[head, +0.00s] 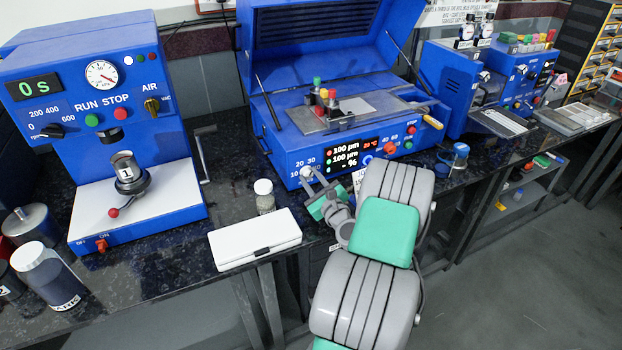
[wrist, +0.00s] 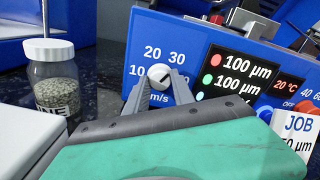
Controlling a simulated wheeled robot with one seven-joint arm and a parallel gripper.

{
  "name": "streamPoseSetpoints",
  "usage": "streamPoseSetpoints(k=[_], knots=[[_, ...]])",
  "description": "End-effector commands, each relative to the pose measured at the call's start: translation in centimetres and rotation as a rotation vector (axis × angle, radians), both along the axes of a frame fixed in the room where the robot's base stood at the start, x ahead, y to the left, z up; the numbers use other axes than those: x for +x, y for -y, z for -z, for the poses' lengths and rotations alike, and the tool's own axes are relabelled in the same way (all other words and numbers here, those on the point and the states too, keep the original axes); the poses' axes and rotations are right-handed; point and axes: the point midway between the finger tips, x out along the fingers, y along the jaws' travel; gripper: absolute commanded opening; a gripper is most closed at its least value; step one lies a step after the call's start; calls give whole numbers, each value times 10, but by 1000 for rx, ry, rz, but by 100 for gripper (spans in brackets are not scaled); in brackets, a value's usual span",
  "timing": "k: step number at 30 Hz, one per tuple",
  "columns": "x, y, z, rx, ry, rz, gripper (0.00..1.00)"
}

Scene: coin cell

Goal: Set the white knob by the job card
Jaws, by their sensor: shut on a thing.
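The white knob (wrist: 159,73) is on the front panel of the blue coating machine (head: 292,135), left of its display. The numbers 10, 20 and 30 stand around it, with "m/s" partly showing below. A dark mark shows on its face, but its exact setting is hard to tell. My gripper (wrist: 158,83) is shut on the knob, one finger at each side; in the head view my gripper (head: 310,180) reaches the panel's lower left. The job card (wrist: 297,127) stands right of my gripper, showing "JOB" and part of a "µm" line; the rest is cut off.
The display (wrist: 236,75) reads 100 µm twice, with 20 °C beside it. A lidded jar (head: 264,196) and a white case (head: 254,239) stand on the dark bench left of my gripper. A blue press (head: 100,90) is farther left.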

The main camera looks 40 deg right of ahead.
Motion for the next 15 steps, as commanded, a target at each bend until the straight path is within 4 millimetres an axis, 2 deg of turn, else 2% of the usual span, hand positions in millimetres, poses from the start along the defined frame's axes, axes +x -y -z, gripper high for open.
streamPoseSetpoints(k=[1, 2, 9, 15], knots=[[0, 0, 1, 1, -2, 1, 0], [0, 0, 1, 1, -2, 1, 31], [0, 0, 1, -1, -1, 0, 51], [0, 0, 0, -1, -1, -1, 51]])
